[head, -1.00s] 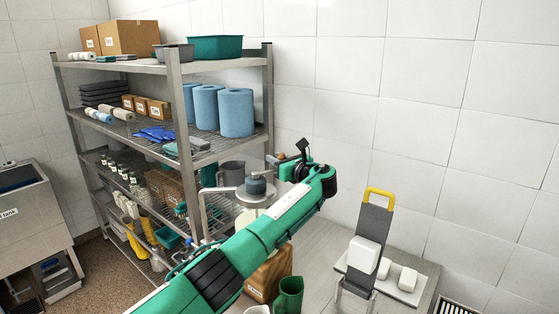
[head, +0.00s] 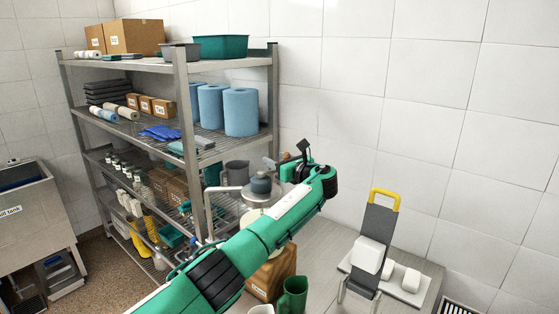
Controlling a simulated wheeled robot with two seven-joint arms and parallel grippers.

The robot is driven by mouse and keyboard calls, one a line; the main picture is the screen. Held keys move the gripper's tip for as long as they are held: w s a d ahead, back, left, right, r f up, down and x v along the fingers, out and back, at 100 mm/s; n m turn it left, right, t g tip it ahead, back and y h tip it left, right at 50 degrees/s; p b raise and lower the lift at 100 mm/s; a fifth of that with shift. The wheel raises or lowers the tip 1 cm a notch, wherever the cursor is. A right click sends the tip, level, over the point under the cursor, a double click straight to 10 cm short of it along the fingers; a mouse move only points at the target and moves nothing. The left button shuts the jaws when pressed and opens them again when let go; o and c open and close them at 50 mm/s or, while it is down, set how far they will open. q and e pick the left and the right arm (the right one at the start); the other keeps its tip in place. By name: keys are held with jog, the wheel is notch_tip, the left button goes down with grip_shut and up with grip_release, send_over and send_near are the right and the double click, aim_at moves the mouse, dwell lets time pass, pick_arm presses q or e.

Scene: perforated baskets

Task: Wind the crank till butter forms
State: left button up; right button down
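The butter churn (head: 259,186) stands on the table behind my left arm, with a dark blue-grey hub on a pale round lid. A pale jar body shows below, partly covered by my arm. A bent metal bar (head: 224,188) sticks out on the left of the hub. My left gripper (head: 272,163) is at the upper right of the hub, at the end of my green arm. A small grey part shows there; my wrist hides most of the fingers, so I cannot tell whether they hold the crank. No butter shows. My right gripper is out of view.
A metal shelf rack (head: 188,100) with boxes and blue rolls stands behind on the left. A yellow-handled grey board (head: 374,240) and white blocks stand on the right.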

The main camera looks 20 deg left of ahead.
pick_arm(q)
jog(key=b+v, duration=0.5)
jog(key=v, duration=0.9)
jog(key=shift+d+r, duration=0.2)
jog(key=shift+w, duration=0.1)
